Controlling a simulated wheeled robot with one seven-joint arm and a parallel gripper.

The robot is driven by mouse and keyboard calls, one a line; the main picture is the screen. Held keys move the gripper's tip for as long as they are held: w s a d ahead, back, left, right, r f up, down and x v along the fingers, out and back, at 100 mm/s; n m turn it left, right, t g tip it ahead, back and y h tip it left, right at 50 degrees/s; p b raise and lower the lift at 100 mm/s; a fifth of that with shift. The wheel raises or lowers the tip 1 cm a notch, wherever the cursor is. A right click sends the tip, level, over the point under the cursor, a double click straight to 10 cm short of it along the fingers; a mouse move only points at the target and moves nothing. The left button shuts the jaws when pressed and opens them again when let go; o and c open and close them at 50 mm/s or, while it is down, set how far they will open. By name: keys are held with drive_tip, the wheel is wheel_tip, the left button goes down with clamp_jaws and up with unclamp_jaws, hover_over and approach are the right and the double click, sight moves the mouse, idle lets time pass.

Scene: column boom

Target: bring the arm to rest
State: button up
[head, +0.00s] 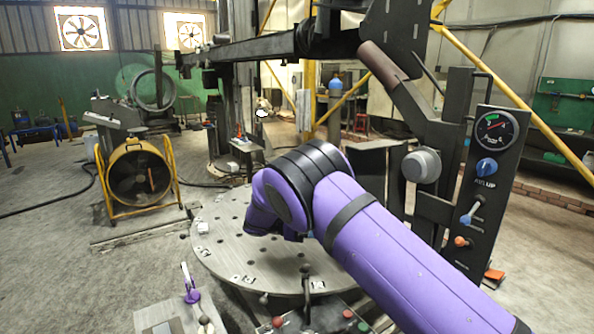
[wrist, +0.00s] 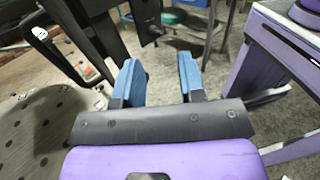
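My purple arm reaches forward over the round metal table (head: 222,262) in the head view, with its elbow bent above the table. My gripper is hidden behind the arm in the head view. In the wrist view my gripper (wrist: 160,82) shows two blue finger pads held apart, with a clear gap between them and nothing in it. The drilled table top (wrist: 42,135) lies at the lower left of the wrist view, to the side of the fingers.
A control panel (head: 480,190) with a gauge, knob and levers stands close on the right. A dark boom (head: 275,47) crosses overhead. A yellow-framed drum fan (head: 138,172) stands at left. Open concrete floor (head: 60,250) lies at the left front.

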drive_tip(key=s+d+r+m+y, duration=0.3)
drive_tip(key=s+d+r+y, duration=0.3)
drive_tip(key=d+r, duration=0.35)
drive_tip(key=s+d+r+m+y, duration=0.4)
drive_tip(key=s+d+r+y, duration=0.15)
drive_tip(key=d+r, duration=0.4)
drive_tip(key=s+d+r+m+t+y, duration=0.1)
drive_tip(key=s+m+t+y, duration=0.1)
drive_tip(key=s, duration=0.7)
drive_tip(key=s+d+r+m+t+y, duration=0.1)
drive_tip(key=s+m+t, duration=0.3)
drive_tip(key=s, duration=0.5)
drive_tip(key=s+d+r+m+t+y, duration=0.1)
drive_tip(key=s+d+m+t+y, duration=0.1)
drive_tip(key=s, duration=0.7)
drive_tip(key=shift+s+d+r+m+t+y, duration=0.2)
drive_tip(key=shift+s+d+m+t+y, duration=0.2)
drive_tip(key=shift+d+m+y, duration=0.25)
